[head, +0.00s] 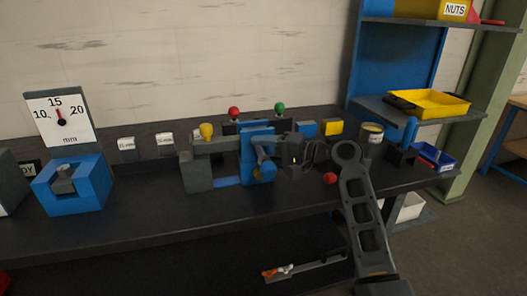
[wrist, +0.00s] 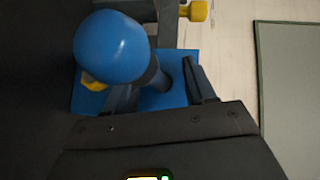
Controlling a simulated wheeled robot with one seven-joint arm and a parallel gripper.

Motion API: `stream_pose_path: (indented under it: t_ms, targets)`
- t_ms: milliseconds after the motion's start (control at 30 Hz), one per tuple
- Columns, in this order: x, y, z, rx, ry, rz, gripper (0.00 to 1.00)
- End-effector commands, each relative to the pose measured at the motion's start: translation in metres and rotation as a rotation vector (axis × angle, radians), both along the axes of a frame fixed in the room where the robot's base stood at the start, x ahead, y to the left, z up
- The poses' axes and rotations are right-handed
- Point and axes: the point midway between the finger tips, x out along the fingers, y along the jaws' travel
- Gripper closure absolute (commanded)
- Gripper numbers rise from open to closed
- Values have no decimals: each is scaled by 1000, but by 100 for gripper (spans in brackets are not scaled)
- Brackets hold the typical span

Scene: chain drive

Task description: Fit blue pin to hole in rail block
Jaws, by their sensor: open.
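The blue pin's round knob (head: 266,173) shows at the front of the blue rail block (head: 252,142), which sits on the grey rail. In the wrist view the knob (wrist: 112,46) is large at upper left, with the blue block (wrist: 185,68) behind it. How far the pin sits in the hole is hidden. My gripper (head: 279,155) is right beside the block, coming in from the right. In the wrist view its fingers (wrist: 165,88) are apart, with the knob overlapping the left finger. I cannot tell whether either finger touches the pin.
Yellow (head: 207,131), red (head: 234,112) and green (head: 280,107) knobs stand along the rail and behind it. A red ball (head: 330,178) lies right of the rail. A blue fixture (head: 72,187) and a gauge (head: 59,117) stand left. The front bench top is clear.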

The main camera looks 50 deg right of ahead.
Motion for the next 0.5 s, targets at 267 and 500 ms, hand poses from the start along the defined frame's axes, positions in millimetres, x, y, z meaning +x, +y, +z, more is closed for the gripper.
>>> stream_pose_path:
  t_ms: [267,500]
  targets:
    - [-42,-12,4,-1,0,-5,45]
    - [-68,-18,8,0,2,-3,45]
